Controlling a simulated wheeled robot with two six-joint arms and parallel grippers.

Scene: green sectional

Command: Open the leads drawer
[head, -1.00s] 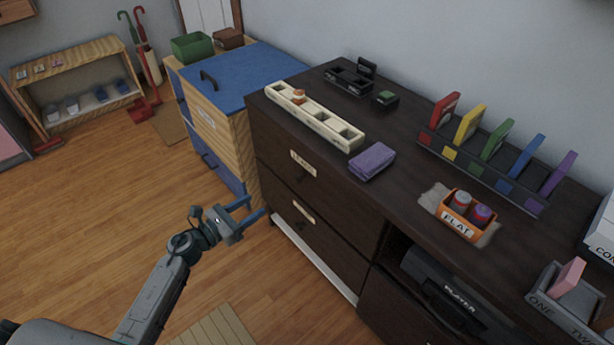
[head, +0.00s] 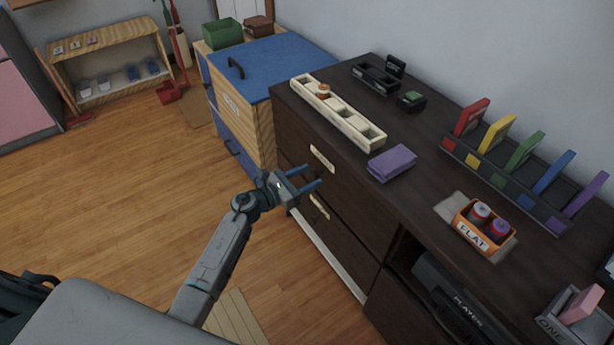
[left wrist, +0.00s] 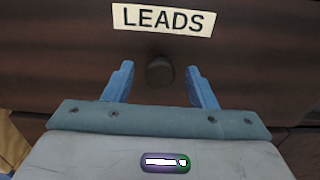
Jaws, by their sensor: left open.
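The leads drawer (head: 350,187) is the upper drawer at the left end of the dark cabinet, and it is shut. Its white label (left wrist: 163,20) reads LEADS in the left wrist view. Its dark round knob (left wrist: 160,71) is below the label, in the gap between the two blue fingers. My left gripper (head: 319,176) is open in front of this drawer, just below the label. It also shows in the left wrist view (left wrist: 160,82), with both fingers apart from the knob at the sides. My right gripper is not in view.
A lower drawer (head: 335,238) with its own label is below. A cream tray (head: 345,118), a purple cloth (head: 392,163) and an orange box (head: 473,235) stand on the cabinet top. A blue-topped wooden chest (head: 270,70) stands left of the cabinet. Open wooden floor (head: 130,190) lies left.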

